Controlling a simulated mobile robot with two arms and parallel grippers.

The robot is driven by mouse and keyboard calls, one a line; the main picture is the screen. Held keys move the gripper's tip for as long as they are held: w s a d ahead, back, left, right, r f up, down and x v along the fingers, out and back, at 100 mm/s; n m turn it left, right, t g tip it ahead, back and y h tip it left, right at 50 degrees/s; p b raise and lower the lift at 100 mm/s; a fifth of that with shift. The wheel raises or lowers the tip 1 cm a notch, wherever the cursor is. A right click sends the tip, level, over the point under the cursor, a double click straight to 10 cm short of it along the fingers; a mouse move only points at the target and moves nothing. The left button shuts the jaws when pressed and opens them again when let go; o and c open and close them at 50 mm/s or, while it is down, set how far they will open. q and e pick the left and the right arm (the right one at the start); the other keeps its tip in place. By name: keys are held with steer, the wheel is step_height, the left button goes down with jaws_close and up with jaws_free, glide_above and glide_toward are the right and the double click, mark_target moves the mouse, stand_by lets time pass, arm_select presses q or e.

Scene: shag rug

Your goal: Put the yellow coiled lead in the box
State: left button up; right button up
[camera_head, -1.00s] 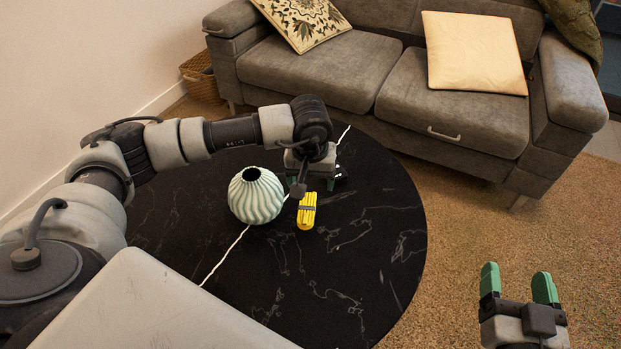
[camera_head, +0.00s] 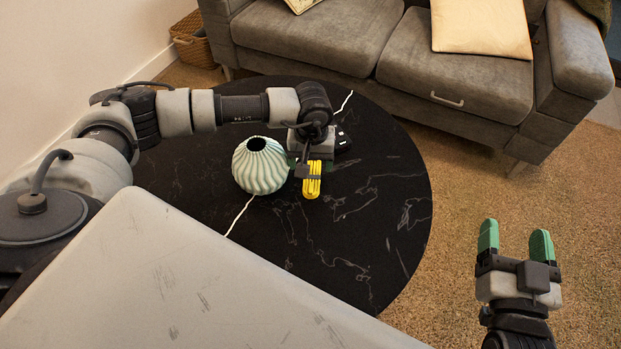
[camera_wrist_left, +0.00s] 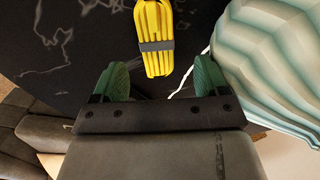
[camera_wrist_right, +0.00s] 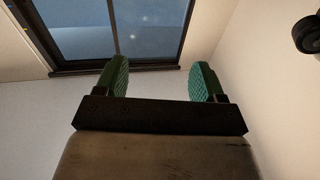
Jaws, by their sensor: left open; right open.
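The yellow coiled lead (camera_head: 312,183), bound by a grey band, lies on the black round table (camera_head: 375,235). In the left wrist view the lead (camera_wrist_left: 153,30) sits just beyond and between the open fingers. My left gripper (camera_head: 311,166) hangs over the table with the lead at its fingers, partly hidden by the wrist; it also shows in the left wrist view (camera_wrist_left: 155,82). My right gripper (camera_head: 515,240) is open and empty, right of the table over the rug; it also shows in the right wrist view (camera_wrist_right: 160,80). No box is visible in these frames.
A pale green ribbed vase (camera_head: 260,168) stands close left of the lead. A grey sofa (camera_head: 460,95) stands behind. The table's right side is clear.

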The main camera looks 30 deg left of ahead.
mark_target(312, 174)
arm_select(q)
step_height(312, 174, down, 3)
steer(key=shift+w+d+f+b, duration=0.1)
steer(key=shift+f+b, duration=0.05)
steer(key=shift+b, duration=0.35)
steer(key=shift+f, duration=0.55)
steer(key=shift+c, duration=0.7)
steer(key=c, duration=1)
steer(key=shift+o, duration=0.2)
arm_select(e)
steer(key=r+t, duration=0.1)
steer(key=s+r+t+y, duration=0.1)
steer(key=r, duration=0.1)
steer(key=s+r+t, duration=0.1)
steer(key=r+t, duration=0.1)
steer(key=shift+a, duration=0.25)
arm_select(q)
steer(key=shift+r, duration=0.2)
arm_select(e)
steer(key=shift+w+f, duration=0.15)
